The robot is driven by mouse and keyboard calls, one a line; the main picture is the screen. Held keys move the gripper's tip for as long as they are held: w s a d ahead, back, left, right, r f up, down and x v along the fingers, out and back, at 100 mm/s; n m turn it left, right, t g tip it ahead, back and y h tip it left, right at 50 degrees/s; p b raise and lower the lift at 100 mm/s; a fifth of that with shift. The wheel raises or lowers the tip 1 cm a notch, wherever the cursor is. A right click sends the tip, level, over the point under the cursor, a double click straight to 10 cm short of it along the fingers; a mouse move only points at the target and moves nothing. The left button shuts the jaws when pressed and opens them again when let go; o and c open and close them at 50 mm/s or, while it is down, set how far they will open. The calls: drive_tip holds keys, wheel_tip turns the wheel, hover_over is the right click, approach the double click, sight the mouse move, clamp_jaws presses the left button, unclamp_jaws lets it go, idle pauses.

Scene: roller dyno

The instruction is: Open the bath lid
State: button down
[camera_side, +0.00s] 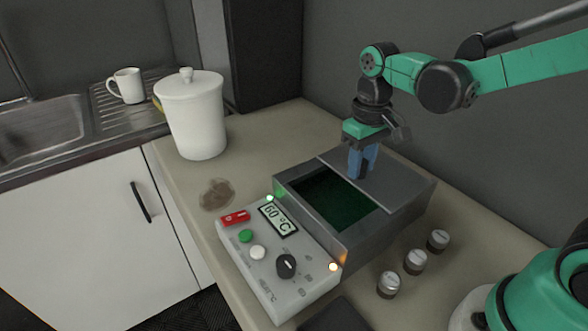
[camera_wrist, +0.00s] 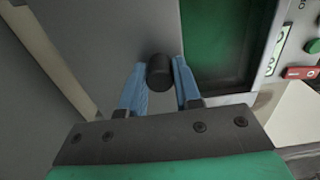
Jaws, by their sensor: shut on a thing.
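The grey metal bath (camera_side: 322,224) stands on the counter, and its front part is uncovered, showing a dark green interior (camera_side: 330,199). The flat grey lid (camera_side: 402,187) covers the rear part of the bath. It also shows in the wrist view (camera_wrist: 100,30), beside the green opening (camera_wrist: 213,45). My gripper (camera_side: 361,176) is over the lid near its edge at the opening. In the wrist view, the blue fingers of my gripper (camera_wrist: 159,68) are shut on the black lid knob (camera_wrist: 160,73), one on each side.
A control panel (camera_side: 270,262) with a 60 °C display adjoins the bath. Several small metal-capped jars (camera_side: 415,261) stand to its right. A white lidded pot (camera_side: 195,120), a brown stain (camera_side: 217,194) and a mug (camera_side: 127,86) by the sink are to the left.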

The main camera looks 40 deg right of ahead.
drive_tip(key=c, duration=0.6)
unclamp_jaws()
drive_tip(key=shift+r, duration=0.1)
drive_tip(key=shift+r, duration=2.75)
drive_tip(key=s+t, duration=0.1)
drive_tip(key=t, duration=0.1)
drive_tip(key=s+t, duration=0.2)
drive_tip(key=shift+a+f, duration=0.2)
drive_tip(key=shift+a, duration=0.15)
drive_tip(key=shift+s+a+f+t, duration=0.1)
drive_tip(key=shift+s+f+t, duration=0.25)
drive_tip(key=shift+t, duration=0.45)
drive_tip(key=shift+s+a+f+t, duration=0.1)
drive_tip(key=shift+s+f+t, duration=0.2)
drive_tip(key=shift+t, duration=0.5)
